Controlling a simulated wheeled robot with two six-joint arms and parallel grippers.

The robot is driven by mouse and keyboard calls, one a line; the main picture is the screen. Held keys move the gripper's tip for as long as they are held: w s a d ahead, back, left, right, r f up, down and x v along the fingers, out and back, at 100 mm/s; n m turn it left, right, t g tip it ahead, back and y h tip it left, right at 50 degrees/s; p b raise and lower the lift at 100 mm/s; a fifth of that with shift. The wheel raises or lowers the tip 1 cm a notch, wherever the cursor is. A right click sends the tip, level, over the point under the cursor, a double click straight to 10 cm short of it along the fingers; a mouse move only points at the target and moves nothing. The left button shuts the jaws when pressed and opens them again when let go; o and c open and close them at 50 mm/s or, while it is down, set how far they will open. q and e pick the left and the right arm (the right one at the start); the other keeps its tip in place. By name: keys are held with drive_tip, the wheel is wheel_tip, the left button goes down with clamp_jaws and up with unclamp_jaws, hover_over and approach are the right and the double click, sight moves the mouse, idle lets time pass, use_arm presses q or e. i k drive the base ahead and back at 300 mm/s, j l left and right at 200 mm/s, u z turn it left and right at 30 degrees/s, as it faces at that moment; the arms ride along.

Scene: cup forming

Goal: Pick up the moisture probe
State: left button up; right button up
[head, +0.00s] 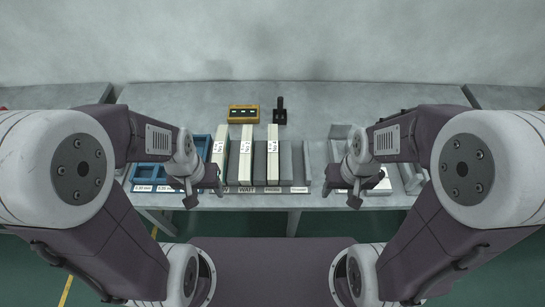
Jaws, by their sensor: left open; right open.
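A small black upright tool (280,109), possibly the moisture probe, stands at the back middle of the grey table (330,100). A yellow box (243,114) with dark slots or displays lies left of it; I cannot tell for certain which one is the probe. My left gripper (190,197) is open at the front left of the table, by the blue bins. My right gripper (355,197) is open at the front right, by a light grey fixture. Both are well in front of the black tool and the yellow box, apart from them and holding nothing visible.
Blue bins (145,172) stand at the front left. A dark rack with pale labelled bars (246,155) fills the front middle. A light grey fixture (341,132) is at the right, partly behind my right arm. The table's back right is clear.

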sight(280, 100)
drive_tip(key=i+u, duration=0.15)
drive_tip(key=u, duration=0.3)
drive_tip(key=i+l+u, duration=0.1)
drive_tip(key=u, duration=0.35)
drive_tip(key=i+l+u, duration=0.1)
drive_tip(key=u, duration=0.35)
drive_tip(key=k+l, duration=0.05)
drive_tip(key=l, duration=0.05)
